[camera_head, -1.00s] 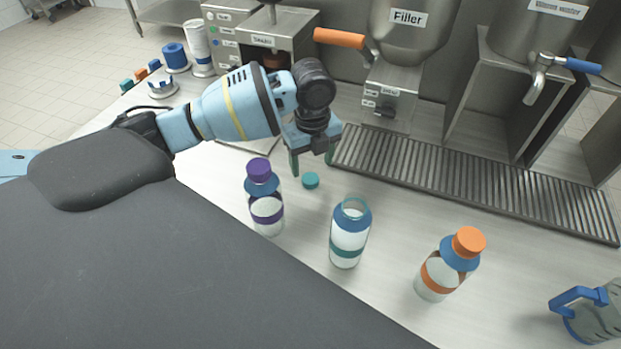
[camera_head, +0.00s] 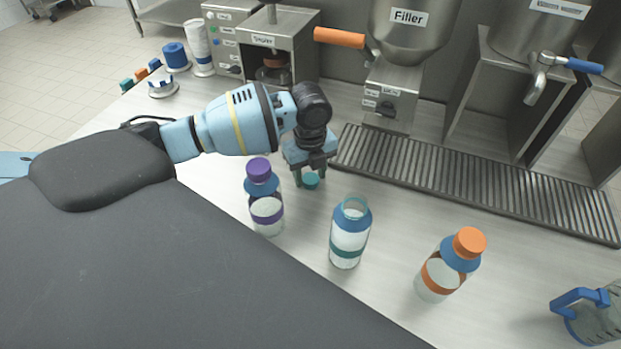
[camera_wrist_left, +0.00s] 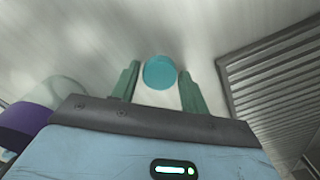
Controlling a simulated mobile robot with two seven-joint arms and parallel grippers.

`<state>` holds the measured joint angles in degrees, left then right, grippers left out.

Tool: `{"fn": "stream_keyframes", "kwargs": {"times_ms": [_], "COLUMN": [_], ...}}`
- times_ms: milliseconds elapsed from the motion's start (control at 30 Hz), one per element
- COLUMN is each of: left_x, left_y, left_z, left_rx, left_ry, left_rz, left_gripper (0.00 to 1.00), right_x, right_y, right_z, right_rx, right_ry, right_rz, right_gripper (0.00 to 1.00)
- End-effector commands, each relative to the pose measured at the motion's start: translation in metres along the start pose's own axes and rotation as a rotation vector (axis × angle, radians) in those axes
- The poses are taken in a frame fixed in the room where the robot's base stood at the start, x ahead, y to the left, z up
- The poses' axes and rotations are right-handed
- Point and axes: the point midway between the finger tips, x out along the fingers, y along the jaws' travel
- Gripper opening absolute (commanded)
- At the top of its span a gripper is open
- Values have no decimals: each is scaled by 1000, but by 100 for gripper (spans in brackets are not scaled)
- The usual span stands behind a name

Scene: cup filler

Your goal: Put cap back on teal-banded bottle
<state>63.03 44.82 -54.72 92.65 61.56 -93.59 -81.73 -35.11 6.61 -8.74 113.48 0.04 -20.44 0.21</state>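The teal cap (camera_head: 311,181) lies on the counter. My left gripper (camera_head: 311,182) is low over it with its fingers pointing down. In the left wrist view the cap (camera_wrist_left: 160,72) shows between and just beyond the two green fingertips (camera_wrist_left: 158,78), which are apart, with gaps beside the cap. The teal-banded bottle (camera_head: 348,240) stands upright and uncapped, its neck open, to the right and nearer. My right gripper is not in view.
A purple-capped bottle (camera_head: 264,205) stands close to my left gripper; its cap (camera_wrist_left: 22,124) shows in the wrist view. An orange-capped bottle (camera_head: 447,268) and a blue-handled jug (camera_head: 592,315) stand to the right. A drain grate (camera_head: 470,180) runs behind.

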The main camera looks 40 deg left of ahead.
Motion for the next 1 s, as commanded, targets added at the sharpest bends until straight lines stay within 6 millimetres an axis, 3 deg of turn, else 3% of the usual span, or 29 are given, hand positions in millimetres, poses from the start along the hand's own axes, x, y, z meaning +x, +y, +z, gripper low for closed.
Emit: {"fn": "stream_keyframes", "kwargs": {"times_ms": [33, 200, 633, 1000], "left_x": [0, 0, -6, -69], "left_y": [0, 0, -1, -1], "left_z": [0, 0, 0, 1], "left_rx": [0, 0, 0, 0], "left_ry": [0, 0, 0, -2], "left_rz": [0, 0, -2, -4], "left_gripper": [38, 17, 13, 13], "right_x": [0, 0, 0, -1], "right_y": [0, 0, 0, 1], "right_z": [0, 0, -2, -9], "right_rx": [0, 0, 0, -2], "right_ry": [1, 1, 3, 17], "right_rz": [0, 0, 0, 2], "right_gripper": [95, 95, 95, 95]}}
